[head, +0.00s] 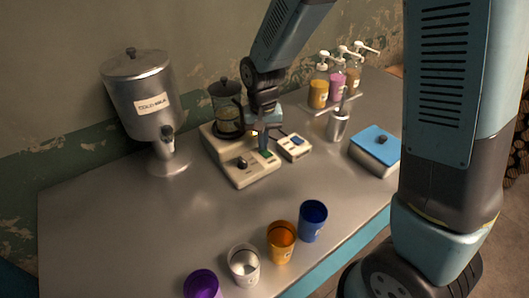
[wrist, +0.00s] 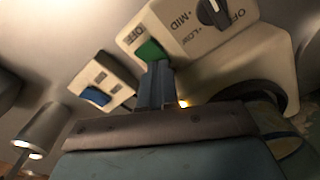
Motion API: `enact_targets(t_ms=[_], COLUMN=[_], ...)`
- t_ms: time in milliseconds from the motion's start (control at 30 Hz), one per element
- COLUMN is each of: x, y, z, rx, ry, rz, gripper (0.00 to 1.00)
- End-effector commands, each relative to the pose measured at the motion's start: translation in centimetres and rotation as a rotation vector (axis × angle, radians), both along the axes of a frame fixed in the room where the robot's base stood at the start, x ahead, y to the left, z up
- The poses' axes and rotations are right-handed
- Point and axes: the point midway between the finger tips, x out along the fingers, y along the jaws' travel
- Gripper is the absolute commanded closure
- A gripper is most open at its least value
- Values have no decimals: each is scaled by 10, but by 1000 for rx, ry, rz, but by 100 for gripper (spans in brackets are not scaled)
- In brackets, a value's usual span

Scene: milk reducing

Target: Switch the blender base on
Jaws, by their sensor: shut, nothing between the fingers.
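The cream blender base (head: 242,176) stands on the table with a dark jar (head: 224,104) on it. In the wrist view the base's front panel (wrist: 190,40) shows a dark dial (wrist: 212,12) marked OFF, LOW and MID, and a green switch (wrist: 151,51) beside an OFF label. My gripper (head: 263,148) is shut and empty, pointing down over the front right of the base. In the wrist view its fingertips (wrist: 157,68) reach the near edge of the green switch and hide part of it. I cannot tell whether they touch it.
A small cream box (head: 294,147) with a blue switch (wrist: 97,96) sits just right of the base. A milk dispenser (head: 146,100) stands left, and a metal cup (head: 338,126) and blue-lidded box (head: 376,152) right. Several coloured cups line the front; pump bottles stand behind.

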Motion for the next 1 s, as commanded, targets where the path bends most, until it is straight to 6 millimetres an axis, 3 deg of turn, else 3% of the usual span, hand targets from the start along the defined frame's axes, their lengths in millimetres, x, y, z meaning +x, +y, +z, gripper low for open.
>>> enact_targets(t_ms=[1000], x=[0], y=[0], z=[62], rx=[0], ry=[0], rz=[0], gripper=[100])
